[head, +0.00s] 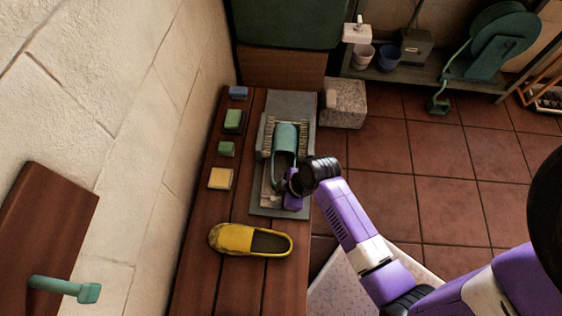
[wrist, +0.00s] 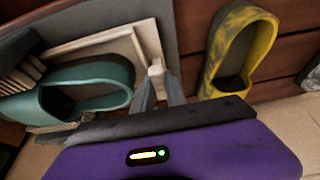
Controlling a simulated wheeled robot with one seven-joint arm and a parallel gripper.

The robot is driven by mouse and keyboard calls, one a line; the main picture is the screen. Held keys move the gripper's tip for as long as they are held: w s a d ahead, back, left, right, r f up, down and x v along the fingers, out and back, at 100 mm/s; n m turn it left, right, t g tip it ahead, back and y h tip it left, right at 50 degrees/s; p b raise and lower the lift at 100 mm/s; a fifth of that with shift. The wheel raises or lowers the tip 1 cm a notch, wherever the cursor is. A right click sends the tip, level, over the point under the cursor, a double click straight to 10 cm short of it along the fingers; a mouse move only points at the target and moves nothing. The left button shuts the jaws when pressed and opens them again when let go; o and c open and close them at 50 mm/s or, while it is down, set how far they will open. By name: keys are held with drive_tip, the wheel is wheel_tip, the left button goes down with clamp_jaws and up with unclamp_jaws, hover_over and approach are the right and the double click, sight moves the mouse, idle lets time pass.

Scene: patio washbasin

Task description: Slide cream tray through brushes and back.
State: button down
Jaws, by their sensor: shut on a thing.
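The cream tray (head: 268,196) lies on a grey base plate (head: 290,102) on the wooden bench and carries a teal clog (head: 284,138). The clog's toe lies between the two bristle brushes (head: 304,142); its open heel end points toward the near end. In the wrist view, the tray (wrist: 118,42) has a pale upright handle (wrist: 156,70) at its end. My gripper (wrist: 161,88) is shut on this handle. In the head view, my gripper (head: 282,190) is at the tray's near end and hides part of it. The brushes (wrist: 22,74) also show at the wrist view's left edge.
A yellow clog (head: 222,238) with dark smudges lies on the bench close to the tray's near end. Several sponges and blocks (head: 220,178) line the left side by the wall. A stone block (head: 346,104) stands right of the base plate.

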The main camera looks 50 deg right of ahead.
drive_tip(key=shift+s+a, duration=0.55)
drive_tip(key=shift+a, duration=0.35)
drive_tip(key=shift+a, duration=0.1)
drive_tip(key=c, duration=1.4)
unclamp_jaws()
drive_tip(key=shift+s, duration=0.1)
drive_tip(key=shift+o, duration=0.2)
drive_tip(key=shift+r+p, duration=0.15)
drive_tip(key=shift+p, duration=0.15)
drive_tip(key=p+v, duration=0.1)
drive_tip(key=v, duration=0.6)
drive_tip(key=shift+r+p, duration=0.25)
drive_tip(key=shift+p, duration=0.05)
drive_tip(key=shift+s, duration=0.1)
